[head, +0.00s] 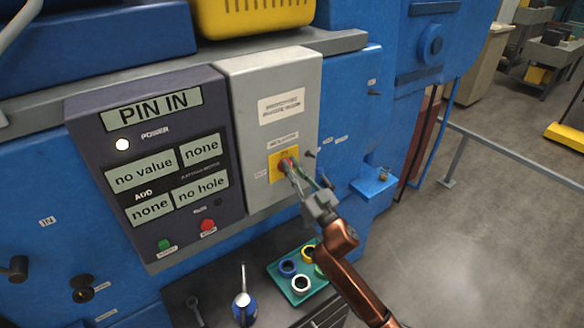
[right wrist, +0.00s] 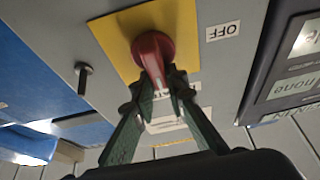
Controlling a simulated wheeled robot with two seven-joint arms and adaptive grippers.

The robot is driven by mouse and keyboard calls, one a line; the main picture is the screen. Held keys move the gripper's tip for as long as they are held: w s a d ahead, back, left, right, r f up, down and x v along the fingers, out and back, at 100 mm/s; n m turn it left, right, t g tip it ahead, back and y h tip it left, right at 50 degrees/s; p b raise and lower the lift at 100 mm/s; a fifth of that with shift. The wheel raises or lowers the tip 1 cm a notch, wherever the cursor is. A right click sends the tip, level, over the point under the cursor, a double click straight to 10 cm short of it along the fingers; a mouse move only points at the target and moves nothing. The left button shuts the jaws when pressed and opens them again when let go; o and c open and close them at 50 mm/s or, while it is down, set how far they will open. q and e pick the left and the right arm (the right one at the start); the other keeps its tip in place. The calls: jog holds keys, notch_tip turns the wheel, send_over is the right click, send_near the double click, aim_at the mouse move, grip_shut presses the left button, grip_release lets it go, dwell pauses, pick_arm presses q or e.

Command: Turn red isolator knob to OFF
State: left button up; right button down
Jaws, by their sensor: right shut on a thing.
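The red isolator knob (head: 285,163) sits on a yellow plate (head: 276,174) on the front of the grey isolator box (head: 250,200). The knob (right wrist: 152,52) also shows in the right wrist view, with an OFF label (right wrist: 223,31) on the grey panel beside the yellow plate. My right gripper (head: 300,178) reaches the knob from the lower right. In the right wrist view its two green fingers (right wrist: 163,88) are shut on the lower part of the knob. My left gripper is not in view.
The dark panel (head: 108,155) left of the box reads PIN IN and has a lit power lamp (head: 123,144). A peg (head: 310,154) sticks out right of the knob. Below are a teal tray (head: 284,278) with several rings and a blue oil can (head: 244,308).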

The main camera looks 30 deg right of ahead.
jog(key=shift+n+y, duration=0.4)
jog(key=shift+n, duration=0.1)
jog(key=n+g+y+p, duration=0.1)
jog(key=n, duration=0.2)
jog(key=n+y, duration=0.2)
jog(key=n, duration=0.2)
jog(key=a+n+g+y+p, duration=0.1)
jog(key=n, duration=0.3)
jog(key=shift+f+g+y+p, duration=0.15)
jog(key=shift+g+y+p, duration=0.15)
jog(key=shift+y+p, duration=0.1)
jog(key=n+g, duration=0.1)
jog(key=n, duration=0.1)
jog(key=n+y+p, duration=0.1)
jog(key=n, duration=0.1)
jog(key=n+g+p, duration=0.1)
jog(key=n, duration=0.1)
jog(key=shift+s+a+f+n+g, duration=0.1)
jog(key=shift+a+f+n+g, duration=0.2)
jog(key=shift+n, duration=0.1)
jog(key=shift+f+n+g+p, duration=0.2)
jog(key=shift+n+g+p, duration=0.2)
jog(key=shift+n, duration=0.5)
jog(key=shift+f+n+g+p, duration=0.15)
jog(key=shift+n+g+p, duration=0.25)
jog(key=shift+n, duration=0.5)
jog(key=shift+f, duration=0.1)
jog(key=c, duration=1.9)
grip_release()
jog(key=shift+c, duration=0.2)
